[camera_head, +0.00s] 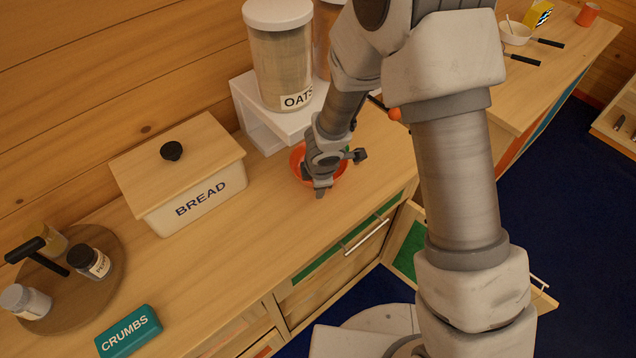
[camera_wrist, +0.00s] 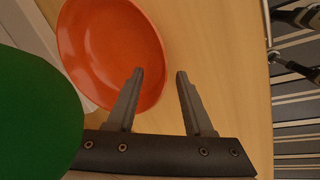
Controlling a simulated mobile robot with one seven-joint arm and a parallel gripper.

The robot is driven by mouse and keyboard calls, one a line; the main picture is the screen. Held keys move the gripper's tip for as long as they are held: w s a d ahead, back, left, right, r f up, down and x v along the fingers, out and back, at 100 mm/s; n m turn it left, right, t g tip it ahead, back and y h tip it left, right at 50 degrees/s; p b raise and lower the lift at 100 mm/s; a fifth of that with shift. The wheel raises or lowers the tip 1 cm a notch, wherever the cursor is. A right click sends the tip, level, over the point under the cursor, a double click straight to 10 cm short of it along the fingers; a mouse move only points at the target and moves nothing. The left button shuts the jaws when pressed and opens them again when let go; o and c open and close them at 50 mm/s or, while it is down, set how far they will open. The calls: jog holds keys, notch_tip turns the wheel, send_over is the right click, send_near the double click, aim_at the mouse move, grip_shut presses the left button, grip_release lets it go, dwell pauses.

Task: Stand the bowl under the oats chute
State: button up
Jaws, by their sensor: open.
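The orange bowl (camera_head: 299,165) stands on the wooden counter, just in front of the white stand (camera_head: 258,128) that carries the oats jar (camera_head: 282,70). My gripper (camera_head: 320,190) is over the bowl's near side and hides part of it. In the wrist view, the bowl (camera_wrist: 105,45) is at upper left, upright and empty. My gripper (camera_wrist: 160,72) is open there, one finger over the bowl and the other outside its right rim. I cannot tell whether either finger touches it. The oats chute itself is not clearly visible.
A bread box (camera_head: 190,190) stands left of the bowl. A teal crumbs box (camera_head: 128,331) and a round board (camera_head: 62,310) with jars lie farther left. A drawer (camera_head: 345,245) runs under the counter edge. A dark green round shape (camera_wrist: 35,115) blocks the wrist view's left.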

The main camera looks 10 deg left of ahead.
jog(key=shift+c, duration=0.4)
grip_shut()
dwell(0.9)
